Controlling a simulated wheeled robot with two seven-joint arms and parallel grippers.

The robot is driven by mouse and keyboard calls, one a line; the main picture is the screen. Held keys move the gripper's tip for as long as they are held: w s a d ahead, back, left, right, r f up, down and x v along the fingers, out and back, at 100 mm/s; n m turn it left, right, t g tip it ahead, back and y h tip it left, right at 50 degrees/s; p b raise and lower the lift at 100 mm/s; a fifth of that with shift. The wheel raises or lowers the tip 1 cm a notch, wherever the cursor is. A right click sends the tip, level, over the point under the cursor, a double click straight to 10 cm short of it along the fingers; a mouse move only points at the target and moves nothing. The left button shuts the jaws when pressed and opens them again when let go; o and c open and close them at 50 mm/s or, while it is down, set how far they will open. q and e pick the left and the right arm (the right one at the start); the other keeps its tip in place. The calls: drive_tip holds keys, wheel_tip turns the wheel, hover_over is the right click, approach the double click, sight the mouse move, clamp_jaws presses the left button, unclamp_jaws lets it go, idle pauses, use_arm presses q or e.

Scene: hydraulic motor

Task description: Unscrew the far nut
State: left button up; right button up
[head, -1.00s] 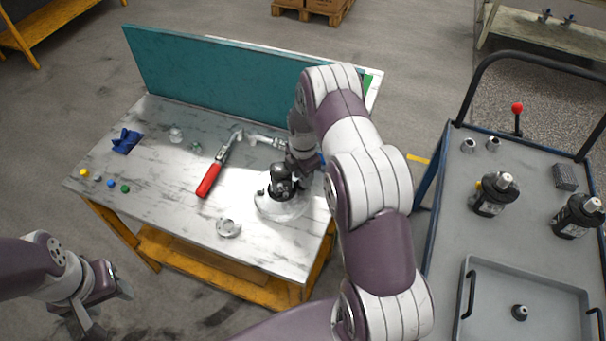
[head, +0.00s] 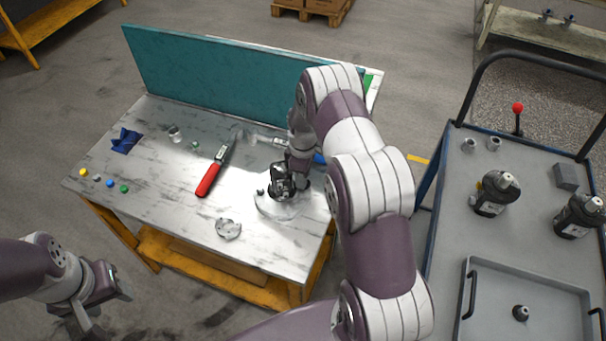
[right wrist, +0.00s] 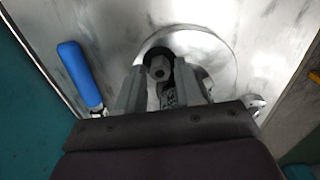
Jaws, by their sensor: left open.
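The hydraulic motor (head: 281,180), a dark and metallic body, stands on a round plate on the workbench, partly hidden by my right arm. In the right wrist view, a grey hex nut (right wrist: 160,68) shows on the dark motor body (right wrist: 168,95). My right gripper (right wrist: 160,85) has its fingers apart, one on each side of the nut; I cannot tell whether they touch it. In the head view my right gripper (head: 297,165) is over the motor, its fingertips hidden. My left gripper (head: 100,305) is open and empty, off the bench's front left.
A cart (head: 450,215) at right holds dark motors and a tray (head: 468,330).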

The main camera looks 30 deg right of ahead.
drive_tip(key=shift+c, duration=0.3)
clamp_jaws()
drive_tip(key=n, duration=1)
drive_tip(key=shift+r, duration=0.1)
drive_tip(key=shift+o, duration=0.3)
unclamp_jaws()
